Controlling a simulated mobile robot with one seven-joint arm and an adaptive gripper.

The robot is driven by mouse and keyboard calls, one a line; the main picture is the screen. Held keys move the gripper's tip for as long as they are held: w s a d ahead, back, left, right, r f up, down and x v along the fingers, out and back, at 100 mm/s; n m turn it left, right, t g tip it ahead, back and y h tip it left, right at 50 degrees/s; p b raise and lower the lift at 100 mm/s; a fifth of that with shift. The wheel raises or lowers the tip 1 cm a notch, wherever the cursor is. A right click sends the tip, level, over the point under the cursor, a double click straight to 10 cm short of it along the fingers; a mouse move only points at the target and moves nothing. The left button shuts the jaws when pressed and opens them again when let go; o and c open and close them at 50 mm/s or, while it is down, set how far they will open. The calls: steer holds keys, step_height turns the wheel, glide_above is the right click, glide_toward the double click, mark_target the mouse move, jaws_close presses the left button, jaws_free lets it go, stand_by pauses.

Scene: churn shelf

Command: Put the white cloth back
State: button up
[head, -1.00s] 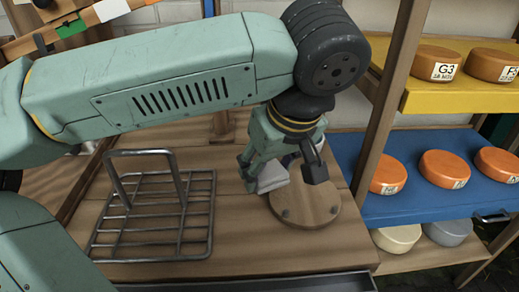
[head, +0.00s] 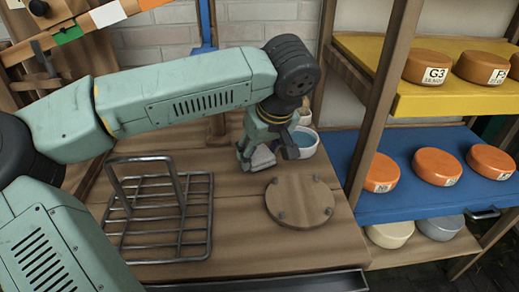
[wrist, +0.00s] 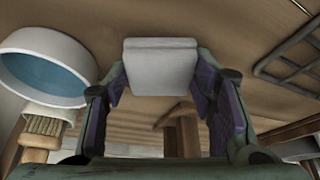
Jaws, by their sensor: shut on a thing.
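The white cloth (head: 263,158) is a small pale folded block. My gripper (head: 268,152) is shut on it, over the back part of the wooden table. The wrist view shows the cloth (wrist: 160,66) between the two fingers. In the head view the fingers partly hide it, and I cannot tell whether it touches the tabletop.
A white bowl with blue liquid (head: 304,143) stands just right of the gripper. A brush (wrist: 42,124) shows near it in the wrist view. A wire rack (head: 160,232) stands at left, a round wooden board (head: 300,202) in front. Shelves with cheeses (head: 437,165) are at right.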

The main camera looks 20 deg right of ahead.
steer(key=shift+f, duration=0.1)
steer(key=o, duration=1.1)
steer(key=shift+r, duration=0.25)
steer(key=v, duration=1.1)
steer(key=shift+s+r, duration=0.25)
steer(key=shift+r, duration=0.1)
